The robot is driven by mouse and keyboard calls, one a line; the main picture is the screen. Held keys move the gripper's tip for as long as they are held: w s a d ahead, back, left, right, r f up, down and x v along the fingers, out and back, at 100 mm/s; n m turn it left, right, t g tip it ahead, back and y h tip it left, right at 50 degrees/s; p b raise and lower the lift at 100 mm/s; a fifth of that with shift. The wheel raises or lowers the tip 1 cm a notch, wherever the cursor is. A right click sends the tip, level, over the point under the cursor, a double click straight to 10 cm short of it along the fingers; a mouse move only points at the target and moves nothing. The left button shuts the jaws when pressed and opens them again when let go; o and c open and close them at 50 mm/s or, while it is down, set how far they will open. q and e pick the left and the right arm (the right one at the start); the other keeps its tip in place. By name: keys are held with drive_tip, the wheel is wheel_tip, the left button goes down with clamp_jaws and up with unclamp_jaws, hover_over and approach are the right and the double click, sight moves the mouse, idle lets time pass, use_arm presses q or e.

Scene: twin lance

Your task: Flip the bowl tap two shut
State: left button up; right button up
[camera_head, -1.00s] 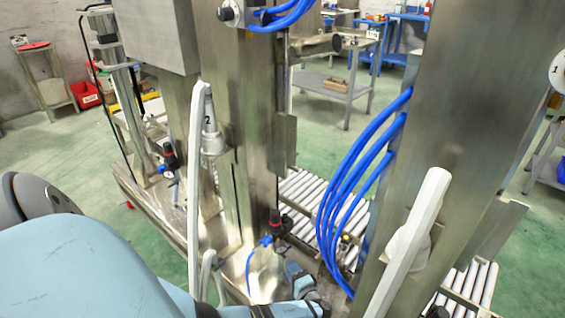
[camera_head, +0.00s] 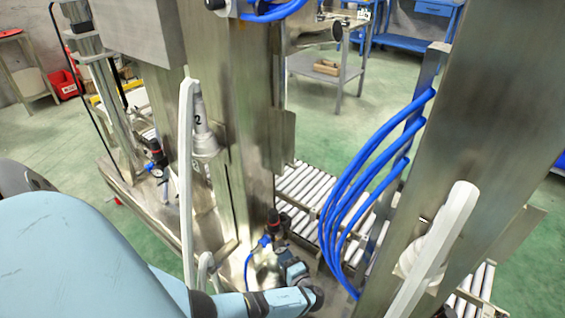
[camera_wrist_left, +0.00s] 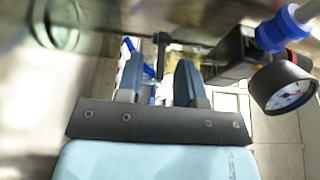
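The black regulator with a red top (camera_head: 274,222) stands on the middle column's base in the head view, with a blue fitting (camera_head: 264,241) at its side. A pale, glossy part shows below it, too small to identify as the bowl tap. My left gripper (camera_head: 283,262) is low beside it. In the left wrist view my left gripper (camera_wrist_left: 158,82) has its two blue-grey fingers apart. A dark upright part (camera_wrist_left: 161,50) and a blurred blue part show beyond and between them. I cannot tell whether a finger touches anything. My right gripper is out of view.
A pressure gauge (camera_wrist_left: 287,88) and blue fitting (camera_wrist_left: 284,28) are close right of the fingers. Blue hoses (camera_head: 365,180) hang beside the right column. A lance marked 2 (camera_head: 201,125) and white bars stand near my arm. A roller conveyor (camera_head: 308,195) lies behind.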

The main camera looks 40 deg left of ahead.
use_arm(q)
drive_tip(key=c, duration=0.5)
clamp_jaws()
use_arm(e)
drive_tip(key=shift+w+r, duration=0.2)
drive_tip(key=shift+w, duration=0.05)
use_arm(q)
drive_tip(key=shift+s, duration=0.1)
